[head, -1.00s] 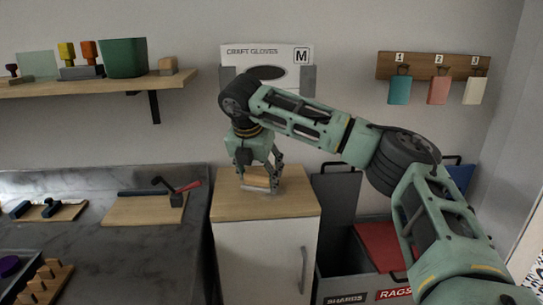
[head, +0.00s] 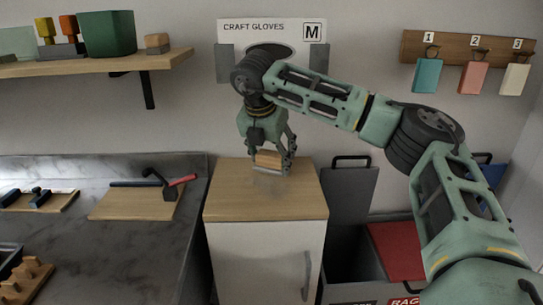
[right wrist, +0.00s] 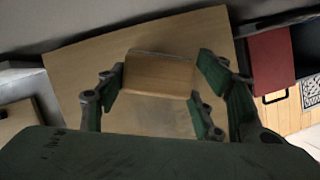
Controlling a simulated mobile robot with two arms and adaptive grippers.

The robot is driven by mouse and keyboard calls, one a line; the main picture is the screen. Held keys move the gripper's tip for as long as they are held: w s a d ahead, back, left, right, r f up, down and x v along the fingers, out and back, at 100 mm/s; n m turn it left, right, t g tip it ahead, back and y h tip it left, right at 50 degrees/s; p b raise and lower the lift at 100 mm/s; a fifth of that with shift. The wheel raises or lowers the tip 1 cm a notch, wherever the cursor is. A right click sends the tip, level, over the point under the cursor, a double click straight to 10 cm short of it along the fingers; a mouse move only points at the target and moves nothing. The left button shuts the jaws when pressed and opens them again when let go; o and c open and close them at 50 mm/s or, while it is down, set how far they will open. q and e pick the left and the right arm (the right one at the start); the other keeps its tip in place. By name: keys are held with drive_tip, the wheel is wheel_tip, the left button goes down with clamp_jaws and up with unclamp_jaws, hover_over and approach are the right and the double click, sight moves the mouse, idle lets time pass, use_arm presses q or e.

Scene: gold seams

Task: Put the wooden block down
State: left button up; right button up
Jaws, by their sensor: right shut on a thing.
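The wooden block (head: 268,159) is a small light-brown piece held between the fingers of my right gripper (head: 270,168), above the back part of the wooden cabinet top (head: 235,200). A gap between block and top seems to show, but its height is hard to judge. In the right wrist view the block (right wrist: 158,76) sits between the green-and-grey fingers of my right gripper (right wrist: 160,88), with the wooden top (right wrist: 80,75) behind it. My left gripper is not in view.
The cabinet top is otherwise bare. Left is a dark counter with a board (head: 130,202) and a red-handled tool (head: 170,183). Right stand bins with a red lid (head: 395,250) and a raised grey lid (head: 350,195). A shelf (head: 120,62) hangs upper left.

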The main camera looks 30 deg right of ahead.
drive_tip(key=shift+d+f, duration=0.1)
drive_tip(key=shift+d, duration=0.05)
drive_tip(key=o, duration=1)
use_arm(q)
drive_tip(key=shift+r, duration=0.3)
